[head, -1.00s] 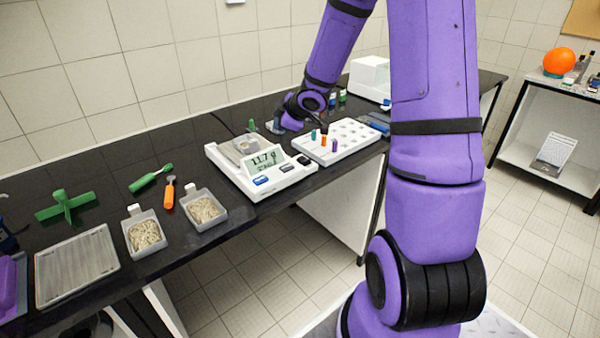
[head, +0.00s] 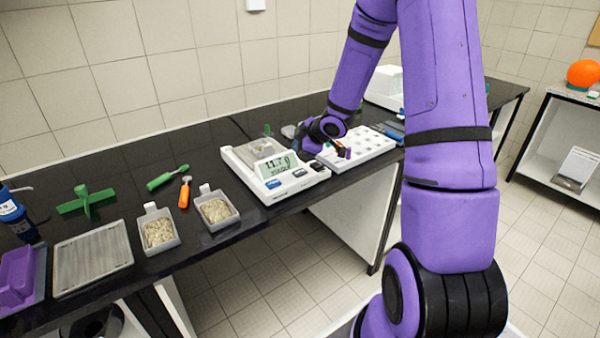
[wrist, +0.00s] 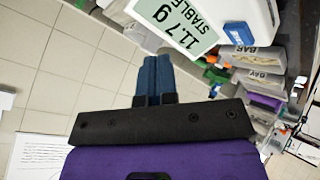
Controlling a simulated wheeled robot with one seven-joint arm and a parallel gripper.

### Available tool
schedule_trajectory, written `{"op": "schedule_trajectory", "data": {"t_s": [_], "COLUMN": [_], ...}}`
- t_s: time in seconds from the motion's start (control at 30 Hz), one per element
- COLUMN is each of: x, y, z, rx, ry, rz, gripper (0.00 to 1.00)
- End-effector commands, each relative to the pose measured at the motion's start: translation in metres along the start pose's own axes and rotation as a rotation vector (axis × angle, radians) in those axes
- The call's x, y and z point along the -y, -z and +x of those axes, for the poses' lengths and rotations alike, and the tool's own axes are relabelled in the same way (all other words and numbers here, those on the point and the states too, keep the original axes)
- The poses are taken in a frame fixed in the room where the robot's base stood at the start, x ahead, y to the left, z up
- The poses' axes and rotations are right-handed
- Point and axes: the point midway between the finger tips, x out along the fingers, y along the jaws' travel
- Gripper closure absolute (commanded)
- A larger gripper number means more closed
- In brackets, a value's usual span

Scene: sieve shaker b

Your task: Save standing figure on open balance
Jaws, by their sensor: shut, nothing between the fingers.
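The white balance (head: 290,185) stands on the black bench with a grey pan (head: 262,147) on top. Its display (head: 277,165) reads 11.7 g, and the wrist view shows the display (wrist: 175,25) with "STABLE" under the figure. A blue key (head: 273,184) and two dark keys (head: 300,173) lie along its front; the blue key also shows in the wrist view (wrist: 235,24). My gripper (wrist: 152,60) is shut and empty, its blue fingers together just beside the display edge in the wrist view. In the head view my wrist is over the balance's right end and partly hides the fingertips.
A white rack (head: 365,148) with coloured pegs stands right of the balance, close to my wrist. Two sample trays (head: 158,232) (head: 216,212), an orange tool (head: 184,193), a green brush (head: 166,178) and a grey plate (head: 92,262) lie to the left.

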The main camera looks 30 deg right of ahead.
Motion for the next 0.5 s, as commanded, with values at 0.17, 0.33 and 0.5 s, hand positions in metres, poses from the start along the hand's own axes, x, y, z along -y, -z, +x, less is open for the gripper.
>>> {"op": "schedule_trajectory", "data": {"t_s": [0.17,0.33,0.5], "x": [0.013,0.022,0.027], "y": [-0.012,-0.021,-0.026], "z": [0.017,0.029,0.037], "rx": [0.0,0.0,0.0], "ry": [0.003,0.003,0.001], "rz": [0.002,0.002,0.001], "gripper": [1.0,1.0,1.0]}}
